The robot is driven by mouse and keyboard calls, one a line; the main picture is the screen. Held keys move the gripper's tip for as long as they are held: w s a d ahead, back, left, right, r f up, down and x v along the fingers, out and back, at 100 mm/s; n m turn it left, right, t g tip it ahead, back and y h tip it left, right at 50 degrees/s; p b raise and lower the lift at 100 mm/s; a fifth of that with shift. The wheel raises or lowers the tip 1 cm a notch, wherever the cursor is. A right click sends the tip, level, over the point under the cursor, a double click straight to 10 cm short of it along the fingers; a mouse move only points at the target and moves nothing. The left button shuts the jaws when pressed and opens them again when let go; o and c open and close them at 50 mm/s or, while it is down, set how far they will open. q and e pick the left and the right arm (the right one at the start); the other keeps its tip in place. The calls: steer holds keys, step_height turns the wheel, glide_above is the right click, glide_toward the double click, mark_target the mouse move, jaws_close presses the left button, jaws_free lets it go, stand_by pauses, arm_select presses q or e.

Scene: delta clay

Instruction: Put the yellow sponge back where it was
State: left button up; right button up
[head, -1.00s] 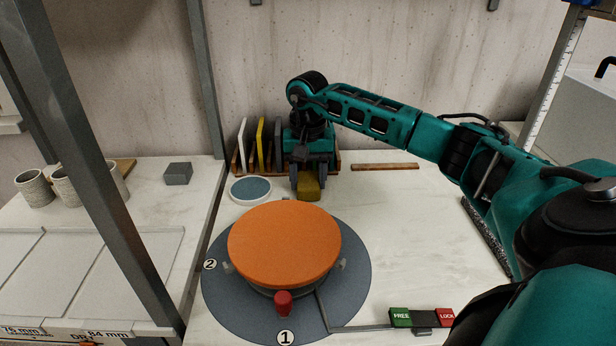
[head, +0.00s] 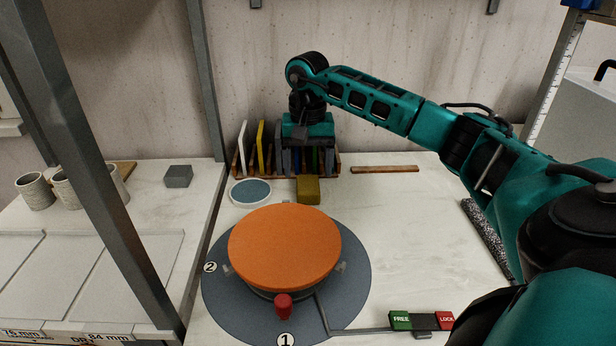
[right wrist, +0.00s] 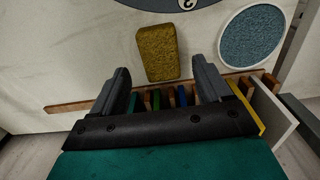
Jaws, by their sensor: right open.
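The yellow sponge (head: 308,190), a mustard-coloured block, lies on the white worktop in front of the wooden rack. It also shows in the right wrist view (right wrist: 157,52), lying just beyond the fingertips. My right gripper (head: 305,168) is open and empty above the rack, behind the sponge. In the right wrist view its two fingers (right wrist: 160,75) are spread wide and apart from the sponge. My left gripper is not in view.
The rack (head: 238,168) holds several upright slabs. A round blue-grey pad (head: 251,191) lies left of the sponge. An orange disc (head: 284,245) sits on a turntable in front. A wooden strip (head: 385,169) lies right; the worktop right of the turntable is mostly clear.

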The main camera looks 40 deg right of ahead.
mark_target(308, 184)
step_height(308, 184, up, 8)
steer(key=shift+p, duration=0.3)
stand_by(0.5)
